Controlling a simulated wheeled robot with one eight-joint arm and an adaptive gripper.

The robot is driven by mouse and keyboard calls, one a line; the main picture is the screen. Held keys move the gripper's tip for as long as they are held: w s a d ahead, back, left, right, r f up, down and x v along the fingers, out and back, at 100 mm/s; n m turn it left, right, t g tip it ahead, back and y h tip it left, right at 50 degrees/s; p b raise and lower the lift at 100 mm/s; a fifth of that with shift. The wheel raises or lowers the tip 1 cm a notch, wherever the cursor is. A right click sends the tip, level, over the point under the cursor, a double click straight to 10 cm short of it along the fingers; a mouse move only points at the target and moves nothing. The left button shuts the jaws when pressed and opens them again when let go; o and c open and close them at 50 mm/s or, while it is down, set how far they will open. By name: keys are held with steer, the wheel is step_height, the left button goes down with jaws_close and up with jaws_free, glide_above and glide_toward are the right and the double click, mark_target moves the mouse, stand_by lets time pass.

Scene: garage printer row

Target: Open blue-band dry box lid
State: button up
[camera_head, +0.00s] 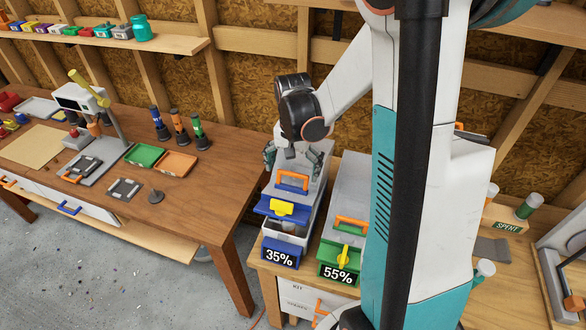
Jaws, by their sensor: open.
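The blue-band dry box (303,232) stands on the wooden bench at the centre, with a blue "35%" display (281,256) at its front. Its grey lid has an orange handle (292,180), and a blue band with a yellow latch (282,208) lying crosswise runs along the front. My gripper (293,158) is above the rear part of the lid, behind the orange handle. Its fingers are spread apart with nothing visible between them. Whether the fingers touch the lid is unclear.
A green-band dry box (349,195) marked "55%" stands close on the right, its yellow latch (345,254) pointing lengthwise. My arm hides part of the bench there. A wooden table (205,195) with trays and bottles is at left. The stud wall is close behind.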

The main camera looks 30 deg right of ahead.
steer(key=c, duration=1.5)
steer(key=shift+w+d+r, duration=0.25)
steer(key=shift+d+r, duration=0.15)
steer(key=shift+r, duration=0.15)
steer(key=shift+c, duration=0.2)
steer(key=w+d+r, duration=0.1)
steer(key=d+r, duration=0.1)
steer(key=w+d+r+p, duration=0.1)
steer(key=w+r, duration=0.1)
steer(key=shift+d, duration=0.4)
steer(key=shift+w+d+r+p, duration=0.1)
steer(key=shift+w+d+r, duration=0.5)
steer(key=shift+w+d, duration=0.65)
steer(key=shift+w+d+r+p, duration=0.1)
steer(key=shift+w+d+r, duration=0.65)
steer(key=shift+d, duration=0.75)
steer(key=shift+w+d+r+p, duration=0.1)
steer(key=shift+w+d+r, duration=0.3)
steer(key=shift+w+d, duration=0.9)
steer(key=shift+s+d, duration=0.1)
steer(key=shift+s, duration=0.05)
